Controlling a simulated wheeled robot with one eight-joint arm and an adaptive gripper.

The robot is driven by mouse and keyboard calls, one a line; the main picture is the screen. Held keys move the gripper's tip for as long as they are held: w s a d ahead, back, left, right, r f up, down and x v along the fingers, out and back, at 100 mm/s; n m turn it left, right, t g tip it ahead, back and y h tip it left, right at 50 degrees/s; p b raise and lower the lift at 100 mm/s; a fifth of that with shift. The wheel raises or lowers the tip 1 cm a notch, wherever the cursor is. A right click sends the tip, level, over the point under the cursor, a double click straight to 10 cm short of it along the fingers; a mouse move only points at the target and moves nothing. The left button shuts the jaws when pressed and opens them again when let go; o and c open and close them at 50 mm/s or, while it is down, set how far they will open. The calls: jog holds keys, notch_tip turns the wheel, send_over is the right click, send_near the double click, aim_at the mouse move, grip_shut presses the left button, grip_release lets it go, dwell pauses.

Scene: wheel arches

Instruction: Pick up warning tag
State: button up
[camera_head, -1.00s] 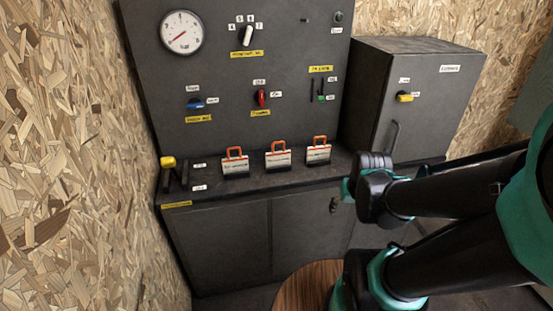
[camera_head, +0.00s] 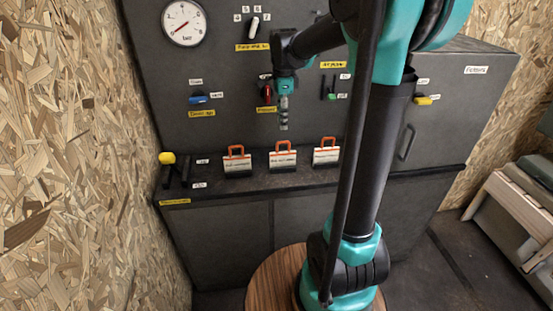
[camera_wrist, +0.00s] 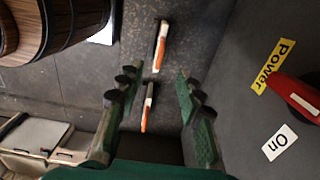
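Three warning tags with white faces and orange handles stand in a row on the dark ledge: a left tag (camera_head: 237,162), a middle tag (camera_head: 283,159) and a right tag (camera_head: 326,155). My gripper (camera_head: 284,124) points down in front of the panel, above the middle tag and apart from it. In the wrist view my gripper (camera_wrist: 157,75) is open, with nothing between its fingers at their own height. Two tags show edge-on beyond the fingers, one farther up (camera_wrist: 161,45) and one lower (camera_wrist: 147,107). The third tag is not visible there.
The panel carries a red switch (camera_wrist: 297,97) close to the right of my gripper in the wrist view. A blue switch (camera_head: 197,99), a gauge (camera_head: 184,22) and a yellow-topped lever (camera_head: 167,159) are at left. A grey cabinet (camera_head: 450,90) stands at right.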

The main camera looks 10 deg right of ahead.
aim_at(283, 152)
notch_tip(283, 152, down, 12)
jog(key=shift+r, duration=0.2)
jog(key=shift+d+f, duration=0.2)
jog(key=shift+f, duration=2.45)
grip_shut()
